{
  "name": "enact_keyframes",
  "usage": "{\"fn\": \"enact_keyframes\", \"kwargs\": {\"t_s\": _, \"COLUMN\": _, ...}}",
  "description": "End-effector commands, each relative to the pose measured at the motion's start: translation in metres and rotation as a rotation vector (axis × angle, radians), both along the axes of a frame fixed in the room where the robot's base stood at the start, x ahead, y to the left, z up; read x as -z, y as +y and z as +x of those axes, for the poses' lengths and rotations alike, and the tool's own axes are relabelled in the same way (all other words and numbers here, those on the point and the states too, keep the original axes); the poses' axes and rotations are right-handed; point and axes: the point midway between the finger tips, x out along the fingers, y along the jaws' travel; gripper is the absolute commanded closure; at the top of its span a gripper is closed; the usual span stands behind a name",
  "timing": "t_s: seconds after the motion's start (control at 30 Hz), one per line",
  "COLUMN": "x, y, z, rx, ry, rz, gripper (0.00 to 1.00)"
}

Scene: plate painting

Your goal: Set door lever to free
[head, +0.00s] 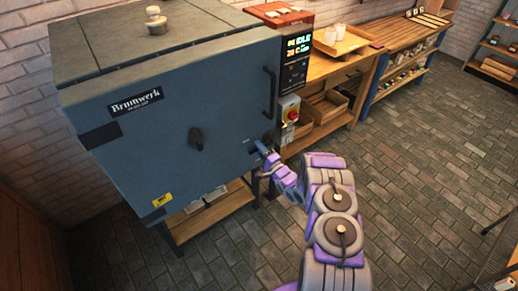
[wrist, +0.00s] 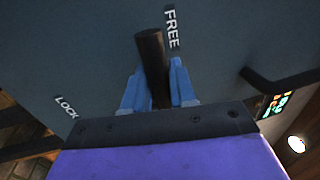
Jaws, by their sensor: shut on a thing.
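The door lever (wrist: 150,55) is a dark cylindrical bar on the blue-grey kiln door (head: 190,110). In the wrist view it stands between the two blue fingers of my gripper (wrist: 160,88), which is shut on it. The lever's upper end lies just left of the white FREE label (wrist: 172,28). The LOCK label (wrist: 66,107) is farther off at the lower left. In the head view my gripper (head: 262,149) is at the door's lower right part, and the lever is mostly hidden there.
A dark handle (head: 270,92) runs up the door's right edge. A round dark knob (head: 196,138) sits mid-door. The control panel (head: 297,60) and a red switch (head: 291,115) are right of the door. A wooden workbench (head: 325,68) stands beyond. The brick floor (head: 420,160) at right is clear.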

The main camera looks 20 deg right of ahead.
Motion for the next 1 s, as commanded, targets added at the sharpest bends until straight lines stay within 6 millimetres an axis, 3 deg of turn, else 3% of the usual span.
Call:
{"fn": "enact_keyframes", "kwargs": {"t_s": 0.27, "x": 0.000, "y": -0.003, "z": 0.000, "rx": 0.007, "ry": 0.001, "rz": 0.002, "gripper": 1.00}}
{"fn": "enact_keyframes", "kwargs": {"t_s": 0.3, "x": 0.000, "y": -0.003, "z": 0.000, "rx": 0.007, "ry": 0.001, "rz": 0.002, "gripper": 0.73}}
{"fn": "enact_keyframes", "kwargs": {"t_s": 0.47, "x": 0.000, "y": -0.002, "z": 0.000, "rx": 0.005, "ry": 0.001, "rz": 0.002, "gripper": 0.58}}
{"fn": "enact_keyframes", "kwargs": {"t_s": 0.77, "x": 0.000, "y": -0.001, "z": -0.003, "rx": 0.003, "ry": 0.000, "rz": 0.001, "gripper": 0.57}}
{"fn": "enact_keyframes", "kwargs": {"t_s": 1.0, "x": 0.005, "y": -0.013, "z": -0.031, "rx": 0.005, "ry": 0.003, "rz": 0.005, "gripper": 0.57}}
